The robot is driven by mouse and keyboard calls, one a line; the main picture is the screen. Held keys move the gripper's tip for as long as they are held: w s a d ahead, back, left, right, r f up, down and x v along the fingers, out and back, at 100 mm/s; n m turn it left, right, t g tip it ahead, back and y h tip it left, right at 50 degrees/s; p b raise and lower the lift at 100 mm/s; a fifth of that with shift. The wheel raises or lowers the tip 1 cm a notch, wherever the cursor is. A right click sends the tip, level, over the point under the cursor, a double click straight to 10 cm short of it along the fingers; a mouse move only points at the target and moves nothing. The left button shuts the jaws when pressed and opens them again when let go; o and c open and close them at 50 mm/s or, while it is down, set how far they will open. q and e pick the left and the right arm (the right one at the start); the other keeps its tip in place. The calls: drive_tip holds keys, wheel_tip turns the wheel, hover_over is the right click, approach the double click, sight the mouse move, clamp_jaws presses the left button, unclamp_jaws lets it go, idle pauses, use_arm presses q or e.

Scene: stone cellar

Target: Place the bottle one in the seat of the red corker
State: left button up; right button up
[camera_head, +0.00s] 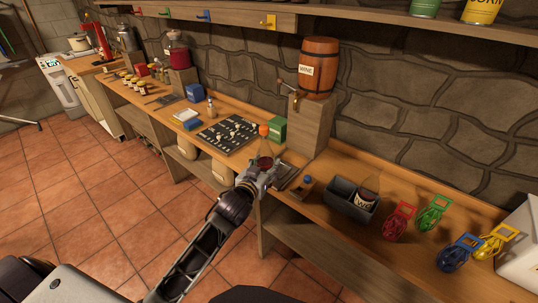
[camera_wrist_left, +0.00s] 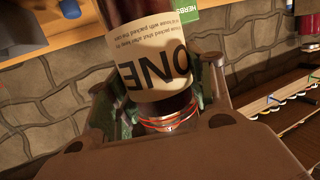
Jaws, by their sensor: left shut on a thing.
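My left gripper (camera_head: 262,176) is shut on bottle one (camera_wrist_left: 158,55), a dark bottle with a cream label reading ONE, upside down in the left wrist view. The fingers (camera_wrist_left: 160,100) close around it from both sides. In the head view the bottle (camera_head: 265,162) shows only as a small dark red shape at the fingers, over the bench's front edge. My right gripper is not in view.
A wine barrel (camera_head: 319,69) stands on a wooden block (camera_head: 311,128) behind.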

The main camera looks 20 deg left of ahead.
use_arm(q)
drive_tip(key=s+f, duration=0.4)
drive_tip(key=f, duration=0.3)
drive_tip(key=shift+s+a, duration=0.15)
drive_tip(key=shift+s, duration=0.2)
drive_tip(key=shift+a+r, duration=0.1)
